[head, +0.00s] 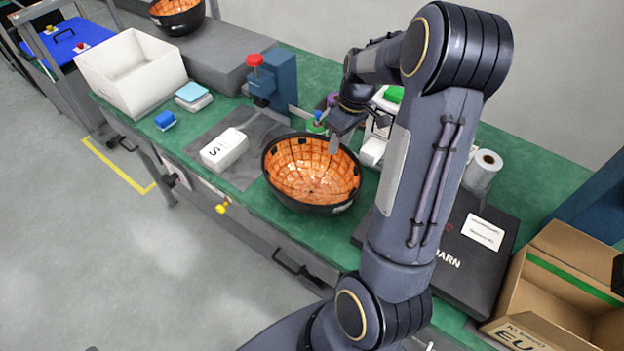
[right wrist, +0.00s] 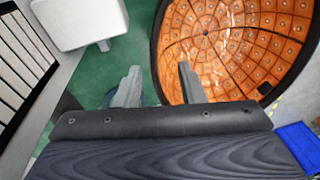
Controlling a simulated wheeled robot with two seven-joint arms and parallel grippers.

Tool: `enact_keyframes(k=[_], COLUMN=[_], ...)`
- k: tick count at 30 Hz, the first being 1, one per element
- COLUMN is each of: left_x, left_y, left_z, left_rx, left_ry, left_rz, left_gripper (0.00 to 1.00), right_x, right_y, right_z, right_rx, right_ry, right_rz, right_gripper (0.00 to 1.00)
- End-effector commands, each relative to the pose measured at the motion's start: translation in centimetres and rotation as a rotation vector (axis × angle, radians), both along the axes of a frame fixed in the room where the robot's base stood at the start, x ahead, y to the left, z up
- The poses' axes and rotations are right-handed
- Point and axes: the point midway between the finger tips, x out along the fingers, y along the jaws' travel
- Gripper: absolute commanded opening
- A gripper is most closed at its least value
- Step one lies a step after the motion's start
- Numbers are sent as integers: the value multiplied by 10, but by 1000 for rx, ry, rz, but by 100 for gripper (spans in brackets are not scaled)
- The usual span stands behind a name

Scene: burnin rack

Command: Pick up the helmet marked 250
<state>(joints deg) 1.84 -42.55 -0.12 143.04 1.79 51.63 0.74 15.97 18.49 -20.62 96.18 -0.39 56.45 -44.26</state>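A black helmet with an orange gridded lining (head: 312,172) lies open side up on the green bench. A small white label shows on its outer side, but I cannot read a number. My right gripper (head: 335,143) is over the helmet's far right rim. In the right wrist view the right gripper (right wrist: 160,88) is open and empty. One finger is in front of the orange lining of the helmet (right wrist: 232,45), the other is outside the rim. I cannot tell how far above the rim they are. A similar helmet (head: 177,14) sits at the far end. My left gripper is out of view.
A white box marked S (head: 224,149) lies left of the helmet on a grey mat. A blue press with a red knob (head: 273,78) stands behind. A black laptop-like case (head: 475,245), a tape roll (head: 483,170) and a cardboard box (head: 565,285) are to the right.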

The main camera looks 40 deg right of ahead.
Motion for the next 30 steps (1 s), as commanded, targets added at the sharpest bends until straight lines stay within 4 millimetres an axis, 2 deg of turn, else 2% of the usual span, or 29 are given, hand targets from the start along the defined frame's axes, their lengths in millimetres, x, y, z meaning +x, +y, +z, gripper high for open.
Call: enact_keyframes(k=[10,19,27,30], left_x=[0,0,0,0], left_y=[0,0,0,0], left_z=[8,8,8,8], left_rx=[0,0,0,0], left_ry=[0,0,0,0], left_rz=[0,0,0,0], left_gripper=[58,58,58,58], right_x=[4,5,5,5], right_y=[6,7,7,7], right_z=[-46,-52,-51,-51], right_rx=[2,0,0,0], right_ry=[2,-1,-1,-1], right_rz=[-2,-1,-2,-2], right_gripper=[36,36,1,0])
